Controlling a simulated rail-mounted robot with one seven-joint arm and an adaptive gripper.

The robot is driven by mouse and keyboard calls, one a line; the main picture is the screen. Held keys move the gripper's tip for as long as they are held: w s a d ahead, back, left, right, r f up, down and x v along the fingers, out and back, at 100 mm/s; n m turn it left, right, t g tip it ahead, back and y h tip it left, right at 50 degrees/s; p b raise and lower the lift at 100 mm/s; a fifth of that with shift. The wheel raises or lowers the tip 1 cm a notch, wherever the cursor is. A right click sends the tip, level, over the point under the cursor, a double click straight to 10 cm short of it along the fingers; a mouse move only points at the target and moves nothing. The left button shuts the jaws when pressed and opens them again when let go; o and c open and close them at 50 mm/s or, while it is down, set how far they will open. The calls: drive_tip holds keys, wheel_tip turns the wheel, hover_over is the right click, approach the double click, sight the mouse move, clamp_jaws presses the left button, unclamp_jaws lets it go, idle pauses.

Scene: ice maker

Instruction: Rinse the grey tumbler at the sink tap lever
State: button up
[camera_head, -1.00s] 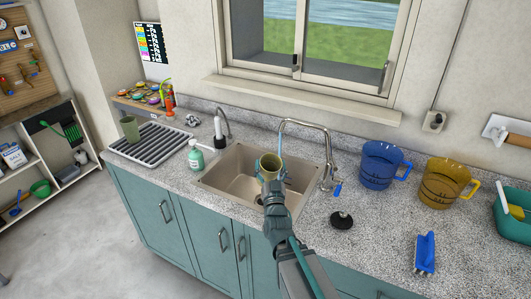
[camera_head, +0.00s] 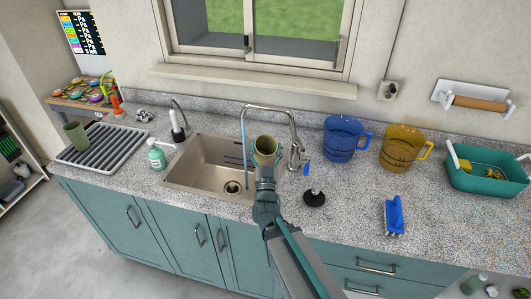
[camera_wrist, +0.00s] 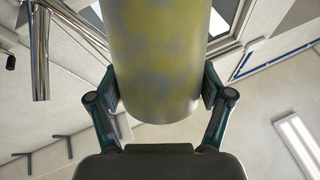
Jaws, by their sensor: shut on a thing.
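My gripper (camera_head: 265,167) is shut on a tumbler (camera_head: 265,147), also seen in the wrist view (camera_wrist: 157,60). Its wall is grey under yellow-green patches, and its open mouth shows in the head view. It is at the right side of the sink basin (camera_head: 205,172), near the chrome tap (camera_head: 268,107). A thin blue line like running water (camera_head: 243,145) drops from the spout, left of the tumbler and apart from it in the picture. The blue tap lever (camera_head: 306,169) is right of the tumbler. The chrome tap also shows in the wrist view (camera_wrist: 40,55).
A grey-green tumbler (camera_head: 75,134) stands on the drying rack (camera_head: 103,157) at left. A soap bottle (camera_head: 156,156) is beside the sink. A black stopper (camera_head: 314,198), blue jug (camera_head: 342,140), yellow jug (camera_head: 400,150), blue brush (camera_head: 394,215) and teal tub (camera_head: 485,183) occupy the right counter.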

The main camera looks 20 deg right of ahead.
drive_tip(key=shift+w+f+b, duration=0.3)
drive_tip(key=shift+w+b, duration=0.15)
drive_tip(key=shift+b, duration=1.7)
drive_tip(key=b, duration=0.6)
drive_tip(key=shift+w+a, duration=0.25)
drive_tip(key=shift+w, duration=0.1)
drive_tip(key=shift+w+r, duration=0.15)
drive_tip(key=shift+w, duration=0.35)
drive_tip(key=w+a+f, duration=0.2)
drive_tip(key=w, duration=0.8)
drive_tip(key=shift+w+f+p, duration=0.15)
drive_tip(key=shift+p, duration=0.2)
drive_tip(key=shift+d, duration=0.25)
drive_tip(key=shift+w+d+b, duration=0.1)
drive_tip(key=shift+d+b, duration=0.3)
drive_tip(key=shift+b, duration=0.15)
